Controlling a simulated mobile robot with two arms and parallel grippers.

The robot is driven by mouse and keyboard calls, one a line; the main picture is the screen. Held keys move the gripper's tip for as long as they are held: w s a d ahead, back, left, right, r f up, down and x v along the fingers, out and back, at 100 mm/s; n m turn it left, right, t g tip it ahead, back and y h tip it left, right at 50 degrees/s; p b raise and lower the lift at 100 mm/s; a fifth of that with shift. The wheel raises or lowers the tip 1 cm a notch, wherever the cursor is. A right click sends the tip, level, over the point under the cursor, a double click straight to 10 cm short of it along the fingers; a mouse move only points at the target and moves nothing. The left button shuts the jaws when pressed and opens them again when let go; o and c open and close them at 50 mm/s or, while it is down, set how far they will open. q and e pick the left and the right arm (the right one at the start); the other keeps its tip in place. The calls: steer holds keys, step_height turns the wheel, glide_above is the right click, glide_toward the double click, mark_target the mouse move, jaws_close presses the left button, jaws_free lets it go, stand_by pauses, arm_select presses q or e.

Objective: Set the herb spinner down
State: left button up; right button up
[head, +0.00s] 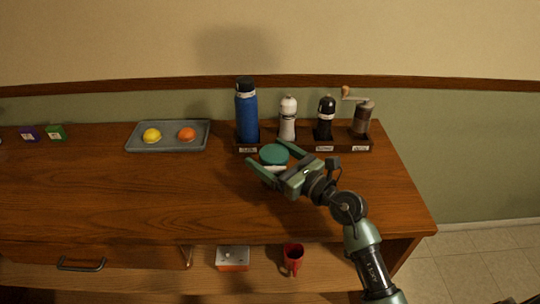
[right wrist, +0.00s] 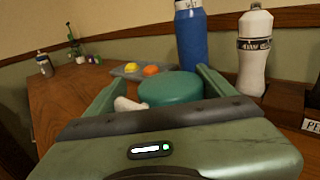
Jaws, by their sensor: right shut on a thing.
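The herb spinner, as I take it, is the round item with a teal lid (head: 274,154) near the right part of the wooden counter, in front of the rack. My right gripper (head: 266,167) is shut on it, with one finger on each side. In the right wrist view the teal lid (right wrist: 170,88) sits between the fingers, with a pale knob or handle (right wrist: 128,104) at its left. Its lower body is mostly hidden by the gripper, so I cannot tell whether its base touches the counter. My left gripper is not in view.
A dark labelled rack (head: 300,148) behind holds a blue bottle (head: 246,115), white mill (head: 288,120), black mill (head: 325,120) and crank grinder (head: 361,120). A grey tray (head: 168,147) holds a lemon and an orange. The counter's (head: 130,190) front left is clear.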

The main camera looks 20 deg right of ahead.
steer(key=shift+f, duration=0.2)
steer(key=o, duration=1.8)
steer(key=shift+r, duration=0.15)
steer(key=shift+b+v, duration=1.05)
steer(key=shift+v, duration=5)
